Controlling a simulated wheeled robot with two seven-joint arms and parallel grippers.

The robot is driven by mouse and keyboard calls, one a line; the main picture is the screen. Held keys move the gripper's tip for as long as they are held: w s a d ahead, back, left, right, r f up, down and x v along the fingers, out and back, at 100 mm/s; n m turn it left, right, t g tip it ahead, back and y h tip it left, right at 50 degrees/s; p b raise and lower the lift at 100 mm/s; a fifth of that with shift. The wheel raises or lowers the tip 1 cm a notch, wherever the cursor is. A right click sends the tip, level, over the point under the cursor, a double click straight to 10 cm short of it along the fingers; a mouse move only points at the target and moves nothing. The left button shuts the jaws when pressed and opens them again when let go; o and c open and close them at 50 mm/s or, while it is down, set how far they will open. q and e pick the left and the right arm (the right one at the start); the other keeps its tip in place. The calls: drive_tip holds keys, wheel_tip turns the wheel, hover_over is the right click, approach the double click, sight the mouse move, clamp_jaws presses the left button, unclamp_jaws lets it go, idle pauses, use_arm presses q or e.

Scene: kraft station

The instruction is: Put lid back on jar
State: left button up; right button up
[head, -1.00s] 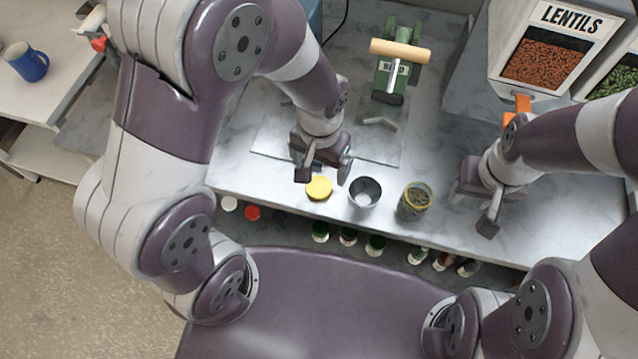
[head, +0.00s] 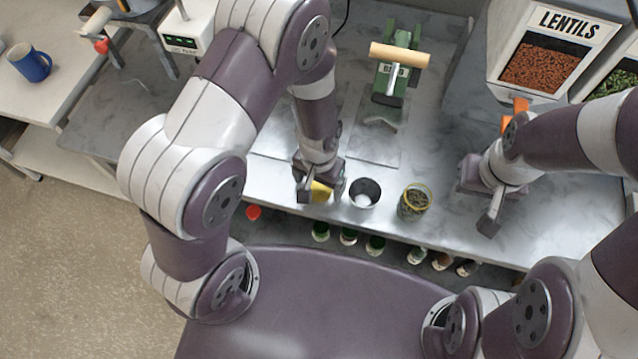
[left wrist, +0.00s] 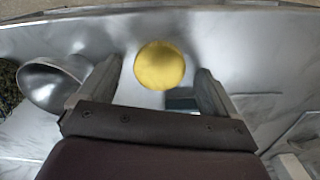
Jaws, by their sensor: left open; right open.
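The yellow lid (head: 321,192) lies on the steel counter, partly hidden by my left gripper (head: 319,199) in the head view. In the left wrist view the round lid (left wrist: 160,65) sits between and just beyond the open fingers of my left gripper (left wrist: 160,85), with space on both sides. The jar (head: 415,201), glass with a yellowish rim and dark contents, stands upright and open on the counter, to the right of the metal cup. My right gripper (head: 490,215) is open and empty over the counter, to the right of the jar.
A metal cup (head: 364,193) stands between the lid and the jar. A green press with a wooden handle (head: 399,55) stands behind. The lentils dispenser (head: 545,55) is at the back right. Several small jars (head: 375,244) line the shelf below the counter's front edge.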

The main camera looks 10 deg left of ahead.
sight(324, 188)
use_arm(q)
drive_tip(key=shift+f, duration=0.25)
drive_tip(key=shift+s, duration=0.1)
drive_tip(key=c, duration=1.1)
drive_tip(key=shift+r, duration=0.1)
drive_tip(key=shift+r, duration=0.3)
drive_tip(key=r, duration=0.2)
drive_tip(key=d+r+b, duration=0.1)
drive_tip(key=r, duration=0.1)
drive_tip(key=shift+d, duration=0.1)
drive_tip(key=d+r, duration=0.2)
drive_tip(key=d, duration=0.1)
drive_tip(key=d+r+b, duration=0.1)
drive_tip(key=d+r, duration=0.1)
drive_tip(key=d, duration=0.2)
drive_tip(key=d+r, duration=0.2)
drive_tip(key=d, duration=0.1)
drive_tip(key=shift+s+d+r+b, duration=0.15)
drive_tip(key=shift+s+d+b, duration=0.1)
drive_tip(key=shift+b, duration=0.05)
